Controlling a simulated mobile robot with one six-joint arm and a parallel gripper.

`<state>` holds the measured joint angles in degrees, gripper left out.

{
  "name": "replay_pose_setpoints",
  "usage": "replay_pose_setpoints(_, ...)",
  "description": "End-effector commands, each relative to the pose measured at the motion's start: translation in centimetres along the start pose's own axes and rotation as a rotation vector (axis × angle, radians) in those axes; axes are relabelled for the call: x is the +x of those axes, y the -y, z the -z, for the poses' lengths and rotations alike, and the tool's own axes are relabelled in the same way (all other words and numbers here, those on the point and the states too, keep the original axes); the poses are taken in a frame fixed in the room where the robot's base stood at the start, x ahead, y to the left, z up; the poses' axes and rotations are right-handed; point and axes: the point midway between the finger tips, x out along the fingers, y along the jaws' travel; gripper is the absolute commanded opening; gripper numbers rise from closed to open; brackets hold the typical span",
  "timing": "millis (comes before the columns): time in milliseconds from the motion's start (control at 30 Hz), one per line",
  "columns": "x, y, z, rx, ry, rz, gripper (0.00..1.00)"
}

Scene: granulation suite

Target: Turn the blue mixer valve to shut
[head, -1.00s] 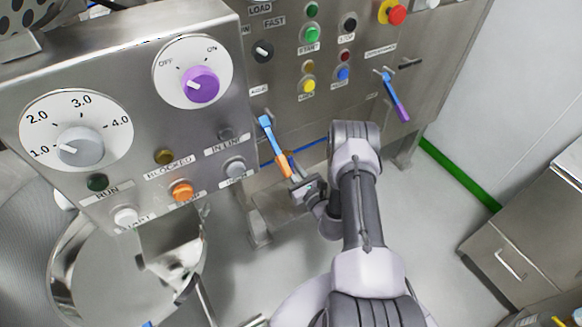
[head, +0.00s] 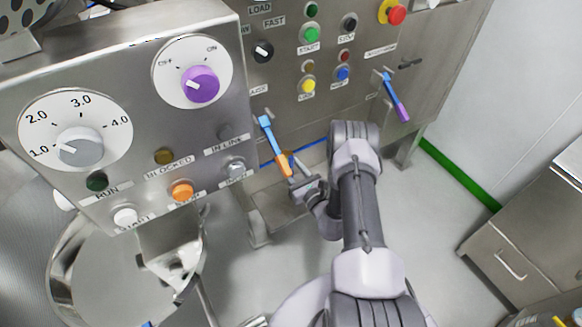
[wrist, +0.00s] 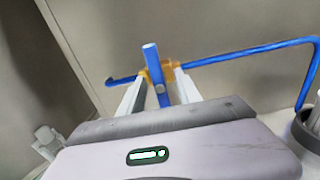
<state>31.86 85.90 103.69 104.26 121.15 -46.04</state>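A second lever with a purple grip (head: 401,109) hangs farther right. The near control panel (head: 130,165) stands left of my arm. Open floor (head: 435,215) lies to the right.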

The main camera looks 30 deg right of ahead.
Motion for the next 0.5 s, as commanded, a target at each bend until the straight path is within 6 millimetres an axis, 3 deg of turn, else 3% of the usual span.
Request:
replay_pose_setpoints(167,-0.1,0.0,-0.1,0.0,0.0,0.0,0.4)
replay_pose_setpoints(267,-1.2,0.1,-0.1,0.0,-0.002,0.002,0.4)
replay_pose_setpoints(500,-7.8,0.2,-0.4,0.003,-0.004,0.006,0.4)
